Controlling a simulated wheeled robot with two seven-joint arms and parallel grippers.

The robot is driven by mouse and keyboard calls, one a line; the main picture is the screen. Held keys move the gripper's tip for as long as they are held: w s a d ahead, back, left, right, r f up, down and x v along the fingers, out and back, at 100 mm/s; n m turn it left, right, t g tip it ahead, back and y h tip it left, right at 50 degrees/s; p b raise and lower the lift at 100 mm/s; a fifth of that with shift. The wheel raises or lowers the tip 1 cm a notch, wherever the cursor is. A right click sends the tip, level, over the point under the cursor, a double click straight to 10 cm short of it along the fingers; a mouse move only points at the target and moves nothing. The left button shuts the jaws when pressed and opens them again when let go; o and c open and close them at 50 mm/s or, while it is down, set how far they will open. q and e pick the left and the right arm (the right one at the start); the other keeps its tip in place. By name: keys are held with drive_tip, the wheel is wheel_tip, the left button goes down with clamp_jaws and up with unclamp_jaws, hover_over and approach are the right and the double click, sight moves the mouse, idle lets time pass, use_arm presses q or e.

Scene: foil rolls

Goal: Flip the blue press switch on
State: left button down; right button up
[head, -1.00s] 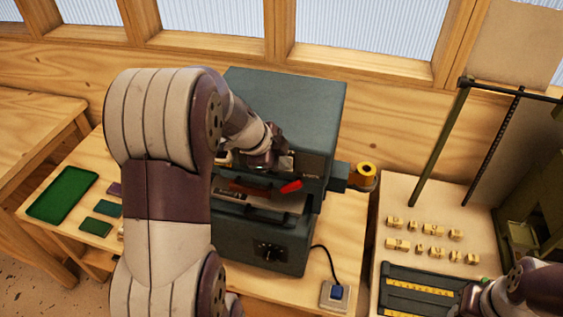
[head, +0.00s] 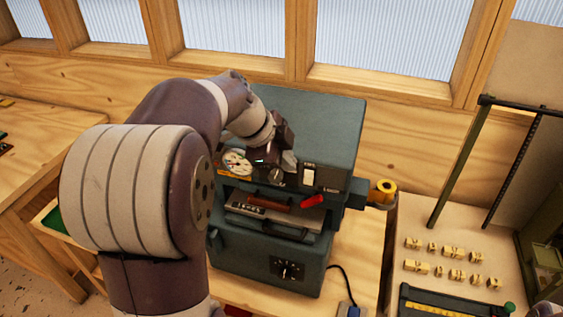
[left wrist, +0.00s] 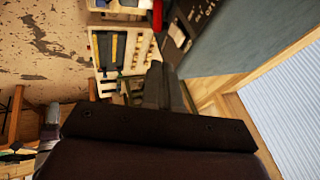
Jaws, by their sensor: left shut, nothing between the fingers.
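The press (head: 330,130) is a blue-grey machine on a wooden bench. A white rocker switch (head: 309,177) sits on the right of its front panel; I cannot tell which way it is tipped. My left gripper (head: 289,162) is shut and empty, just up and left of this switch, in front of the panel's upper edge. I cannot tell whether it touches the machine. A small grey box with a blue top (head: 349,311) is partly cut off at the bottom edge. My right gripper is outside the frame.
The panel also carries a round gauge (head: 237,162) and a dark knob (head: 276,175). A red lever (head: 313,201) sticks out below it. A gold foil roll (head: 383,191) is at the press's right side. Brass type blocks (head: 452,252) lie on the right bench.

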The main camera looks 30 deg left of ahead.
use_arm(q)
drive_tip(key=s+r, duration=0.2)
drive_tip(key=s, duration=0.1)
drive_tip(key=b, duration=0.9)
approach(309, 177)
drive_tip(key=s+d+f, duration=0.2)
drive_tip(key=s+f, duration=0.1)
drive_tip(key=f, duration=0.1)
drive_tip(key=w+f+p, duration=0.2)
drive_tip(key=w, duration=0.1)
drive_tip(key=w+p, duration=0.1)
drive_tip(key=shift+w+f, duration=0.4)
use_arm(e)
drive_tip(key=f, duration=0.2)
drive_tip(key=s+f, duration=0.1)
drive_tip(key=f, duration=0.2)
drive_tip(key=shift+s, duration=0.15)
